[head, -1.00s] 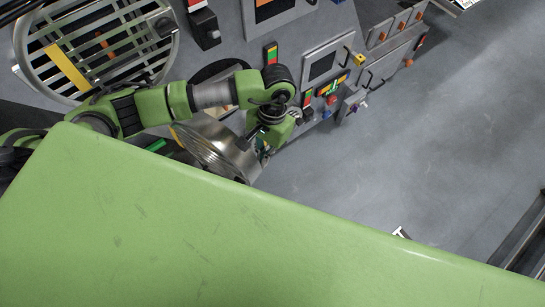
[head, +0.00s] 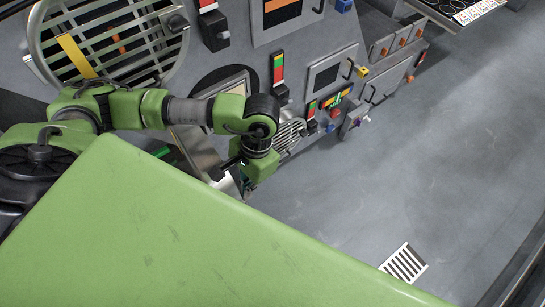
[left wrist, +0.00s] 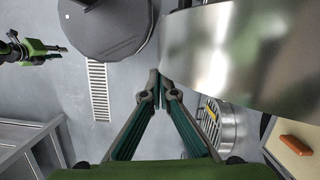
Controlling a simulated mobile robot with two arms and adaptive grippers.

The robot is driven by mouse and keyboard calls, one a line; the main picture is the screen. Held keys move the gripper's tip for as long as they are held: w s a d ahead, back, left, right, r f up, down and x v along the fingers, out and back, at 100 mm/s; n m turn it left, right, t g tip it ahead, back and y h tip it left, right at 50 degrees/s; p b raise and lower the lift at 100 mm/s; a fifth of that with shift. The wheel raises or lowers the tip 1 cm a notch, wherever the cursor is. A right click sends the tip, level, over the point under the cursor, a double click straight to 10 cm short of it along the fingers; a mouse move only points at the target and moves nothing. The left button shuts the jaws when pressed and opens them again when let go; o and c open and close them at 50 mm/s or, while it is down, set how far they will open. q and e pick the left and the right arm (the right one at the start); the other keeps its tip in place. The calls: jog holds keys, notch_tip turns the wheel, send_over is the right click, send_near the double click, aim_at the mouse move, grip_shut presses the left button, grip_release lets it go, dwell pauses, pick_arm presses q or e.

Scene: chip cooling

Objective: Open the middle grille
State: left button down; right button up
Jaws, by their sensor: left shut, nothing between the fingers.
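My left gripper (head: 250,178) hangs at the end of the green arm, low in front of the slanted panel; its fingers are mostly hidden in the head view. In the left wrist view its fingertips (left wrist: 163,92) meet with nothing between them. A shiny curved metal surface (left wrist: 245,50) stands just right of the fingertips; I cannot tell whether they touch it. A round dark opening (head: 213,82) shows behind my forearm. A small round slatted grille (head: 289,134) shows right of my wrist. A slatted round part with a yellow bar (left wrist: 218,128) lies lower right. My right gripper (left wrist: 57,50) seems to show at far left, too small to judge.
A large round grille (head: 148,50) with a yellow handle is at the panel's upper left. Buttons, levers and a screen box (head: 330,75) stick out right of the arm. A white floor vent (head: 403,263) lies on open grey floor.

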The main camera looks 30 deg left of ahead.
pick_arm(q)
jog(key=v, duration=0.7)
jog(key=shift+r, duration=0.25)
pick_arm(e)
jog(key=shift+s, duration=0.7)
